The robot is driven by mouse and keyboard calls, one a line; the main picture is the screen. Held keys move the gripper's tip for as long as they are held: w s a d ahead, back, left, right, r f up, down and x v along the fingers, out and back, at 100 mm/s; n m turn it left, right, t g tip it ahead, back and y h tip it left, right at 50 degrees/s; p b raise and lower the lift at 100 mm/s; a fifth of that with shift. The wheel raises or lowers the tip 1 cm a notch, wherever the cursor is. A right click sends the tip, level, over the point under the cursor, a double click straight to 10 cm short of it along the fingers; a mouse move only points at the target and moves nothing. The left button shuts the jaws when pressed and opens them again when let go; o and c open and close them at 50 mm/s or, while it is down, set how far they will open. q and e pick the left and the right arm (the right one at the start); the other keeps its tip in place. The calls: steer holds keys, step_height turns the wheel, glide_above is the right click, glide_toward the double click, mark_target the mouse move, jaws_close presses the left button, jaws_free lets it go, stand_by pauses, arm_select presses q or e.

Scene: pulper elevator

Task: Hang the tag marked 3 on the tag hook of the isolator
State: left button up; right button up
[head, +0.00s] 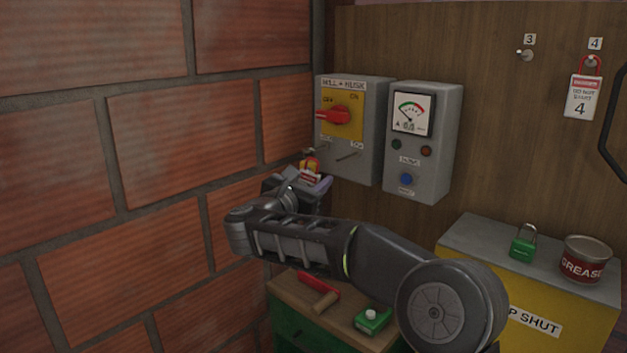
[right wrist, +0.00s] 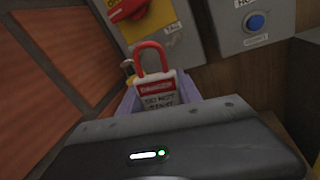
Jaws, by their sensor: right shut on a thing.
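The isolator (head: 378,115) is a grey box with a yellow plate and a red handle (head: 333,116). It also shows at the top of the right wrist view (right wrist: 155,18). A small metal rod (head: 348,156) sticks out low on its front, near a small label. My right gripper (head: 308,183) is at the isolator's lower left, shut on a danger tag (right wrist: 158,92) with a red loop (right wrist: 150,57). The tag stands upright between the fingers, its loop free above. Its number is hidden. I cannot tell whether the loop touches the isolator. My left gripper is out of view.
A grey meter box (head: 428,160) is close on the isolator's right; a brick wall (head: 180,120) is close on the left. Peg 3 (head: 524,55) is bare; tag 4 (head: 584,97) hangs beside it. A green padlock (head: 522,247) and grease tin (head: 584,262) stand on a yellow cabinet.

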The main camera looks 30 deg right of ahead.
steer(key=shift+d, duration=0.1)
steer(key=d+p, duration=0.2)
steer(key=w+d+p, duration=0.1)
steer(key=d+p, duration=0.1)
steer(key=w+d+p, duration=0.1)
steer(key=d+p, duration=0.2)
steer(key=shift+w+d+f, duration=0.1)
steer(key=shift+f, duration=0.1)
steer(key=shift+d+f, duration=0.2)
steer(key=shift+f, duration=0.1)
steer(key=shift+w+d+f+b, duration=0.15)
steer(key=shift+f+b, duration=0.1)
steer(key=shift+b, duration=0.45)
steer(key=shift+d+f+b, duration=0.15)
steer(key=shift+d+b, duration=0.1)
steer(key=shift+b, duration=0.3)
steer(key=shift+d+b, duration=0.1)
steer(key=shift+b, duration=0.5)
